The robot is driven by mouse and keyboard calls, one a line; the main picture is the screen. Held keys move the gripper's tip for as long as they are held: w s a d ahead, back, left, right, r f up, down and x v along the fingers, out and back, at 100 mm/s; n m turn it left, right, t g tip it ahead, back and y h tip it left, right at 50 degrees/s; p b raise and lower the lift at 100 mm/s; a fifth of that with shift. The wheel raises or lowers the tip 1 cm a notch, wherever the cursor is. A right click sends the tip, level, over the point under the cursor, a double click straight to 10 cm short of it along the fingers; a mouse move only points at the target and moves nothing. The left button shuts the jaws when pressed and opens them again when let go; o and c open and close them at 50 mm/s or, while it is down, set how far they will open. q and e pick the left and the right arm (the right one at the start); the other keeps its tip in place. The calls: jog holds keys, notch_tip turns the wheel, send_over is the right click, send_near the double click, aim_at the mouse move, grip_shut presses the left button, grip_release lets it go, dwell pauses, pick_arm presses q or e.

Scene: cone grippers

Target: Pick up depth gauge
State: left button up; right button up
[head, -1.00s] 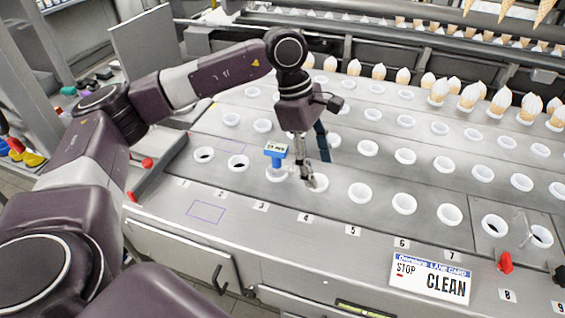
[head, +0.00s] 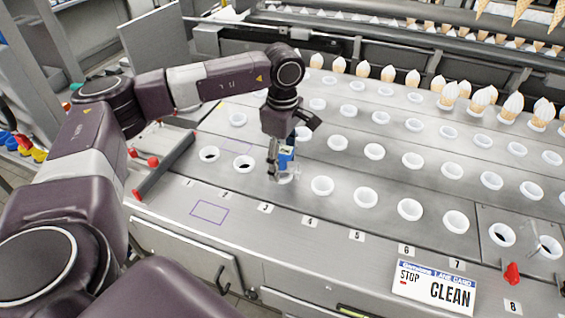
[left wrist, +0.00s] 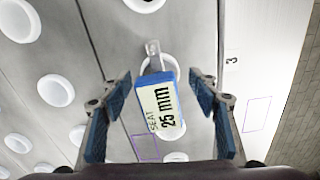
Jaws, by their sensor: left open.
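The depth gauge (left wrist: 162,105) is a blue block with a pale label reading "SEAT 25 mm". In the left wrist view it lies between the two fingers, with its clear stem towards a white cup. In the head view the blue gauge (head: 286,159) stands at a white cup in the row near label 3, partly hidden by my gripper. My left gripper (head: 277,172) is open around it, a finger on each side; in the left wrist view the gripper (left wrist: 160,118) shows gaps on both sides. My right gripper is not in view.
Rows of white cups (head: 322,185) fill the metal deck, and several cones (head: 388,73) stand at the back. A lane card (head: 433,286) reading "STOP CLEAN" lies at the front right. A purple outlined rectangle (head: 209,211) marks bare metal near the front left.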

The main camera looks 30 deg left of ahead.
pick_arm(q)
jog(key=shift+f, duration=0.4)
jog(key=shift+c, duration=0.5)
grip_shut()
jog(key=shift+r, duration=0.1)
